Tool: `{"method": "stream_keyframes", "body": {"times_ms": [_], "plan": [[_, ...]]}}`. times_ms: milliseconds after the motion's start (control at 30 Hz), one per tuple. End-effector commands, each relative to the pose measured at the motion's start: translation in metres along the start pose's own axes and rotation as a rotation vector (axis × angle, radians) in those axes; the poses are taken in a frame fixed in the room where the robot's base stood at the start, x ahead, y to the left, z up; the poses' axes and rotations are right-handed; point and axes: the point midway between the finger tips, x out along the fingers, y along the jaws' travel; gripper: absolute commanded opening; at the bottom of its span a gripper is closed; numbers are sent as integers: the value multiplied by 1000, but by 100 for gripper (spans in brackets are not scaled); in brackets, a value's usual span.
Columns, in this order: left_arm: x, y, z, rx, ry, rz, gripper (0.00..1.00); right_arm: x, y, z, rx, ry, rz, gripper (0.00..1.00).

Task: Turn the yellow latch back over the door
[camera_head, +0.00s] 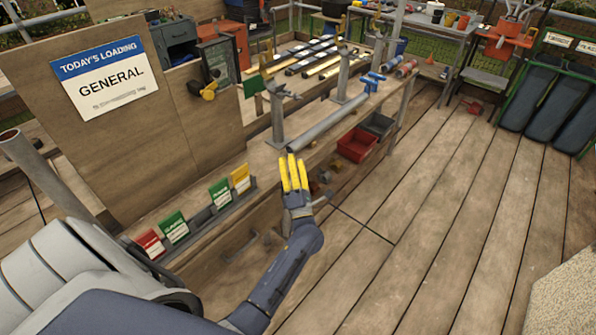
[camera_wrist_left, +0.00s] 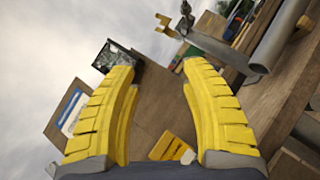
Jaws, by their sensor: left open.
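The yellow latch (camera_head: 209,90) sits at the lower left of a dark-framed panel that looks like the door (camera_head: 226,64), by the right end of the tall plywood board. The latch seems to stick out to the side; whether it overlaps the door is unclear. My left gripper (camera_head: 293,162) has yellow ridged fingers and is in front of the bench, to the right of the latch and well apart from it. In the left wrist view its fingers (camera_wrist_left: 158,66) are spread with nothing between the tips. A dark panel shows behind the left fingertip (camera_wrist_left: 112,54). My right gripper is out of view.
Coloured cards (camera_head: 174,226) line the bench's near side. The plank floor (camera_head: 440,210) is largely clear.

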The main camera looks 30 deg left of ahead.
Motion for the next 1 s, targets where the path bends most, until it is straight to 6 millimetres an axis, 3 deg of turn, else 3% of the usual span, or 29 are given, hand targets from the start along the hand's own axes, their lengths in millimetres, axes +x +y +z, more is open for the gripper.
{"method": "stream_keyframes", "body": {"times_ms": [333, 833, 933, 1000], "plan": [[-18, -28, 4, 114, -72, -65, 46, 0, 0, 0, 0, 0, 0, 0], [-22, -32, 4, 135, -85, -76, 47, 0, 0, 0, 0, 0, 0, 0], [-22, -32, 4, 135, -85, -75, 36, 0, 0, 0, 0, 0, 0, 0], [-20, -31, 6, 132, -85, -72, 36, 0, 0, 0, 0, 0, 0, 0]]}}
